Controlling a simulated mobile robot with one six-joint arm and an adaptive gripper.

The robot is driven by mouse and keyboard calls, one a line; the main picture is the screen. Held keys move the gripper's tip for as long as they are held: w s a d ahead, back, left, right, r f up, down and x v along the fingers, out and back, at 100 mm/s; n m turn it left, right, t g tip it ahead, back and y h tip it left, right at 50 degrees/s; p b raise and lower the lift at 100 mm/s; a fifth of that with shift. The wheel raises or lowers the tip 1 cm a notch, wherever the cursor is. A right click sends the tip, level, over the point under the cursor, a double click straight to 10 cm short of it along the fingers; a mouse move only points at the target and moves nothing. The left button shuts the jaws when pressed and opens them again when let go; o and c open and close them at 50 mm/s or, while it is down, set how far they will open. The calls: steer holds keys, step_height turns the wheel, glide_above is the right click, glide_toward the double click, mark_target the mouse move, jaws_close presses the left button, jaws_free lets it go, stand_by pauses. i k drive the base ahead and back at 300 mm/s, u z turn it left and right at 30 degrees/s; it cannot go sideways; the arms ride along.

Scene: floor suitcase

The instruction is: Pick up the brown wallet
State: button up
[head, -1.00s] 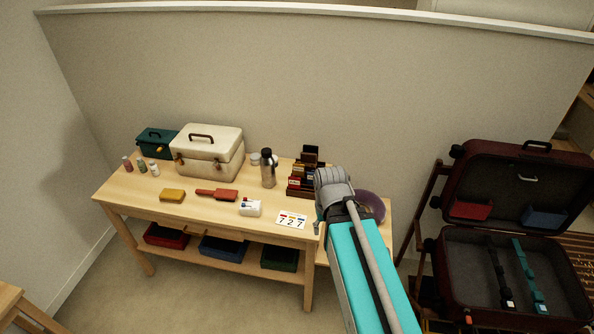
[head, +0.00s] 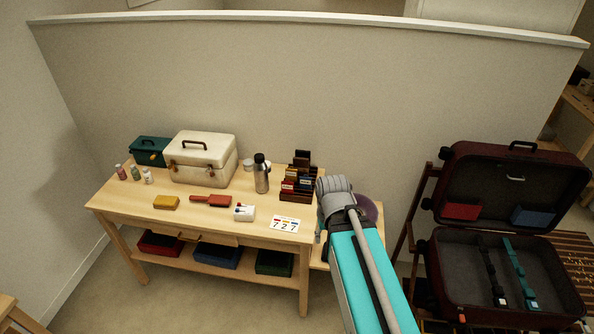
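No item shows clearly as a brown wallet in the head view. A dark brown upright piece (head: 301,157) stands at the back of a dark stepped rack (head: 292,194) on the table's right part; I cannot tell whether it is the wallet or part of the rack. The rack holds several small items, with red, blue and pale patches. My arm reaches in from the bottom, just right of the rack. Its grey wrist end is near the table's right end. My gripper's fingers are hidden behind the arm, so their opening does not show.
The wooden table (head: 115,202) also carries a cream case (head: 201,160), a teal box (head: 149,151), a steel flask (head: 262,176), a red brush-like item (head: 211,200) and a number card (head: 285,225). A purple round object (head: 366,208) is partly behind my arm. An open maroon suitcase (head: 447,290) stands right.

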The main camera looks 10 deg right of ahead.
mark_target(302, 165)
steer(key=z, duration=0.1)
steer(key=i, duration=0.9)
steer(key=u, duration=0.1)
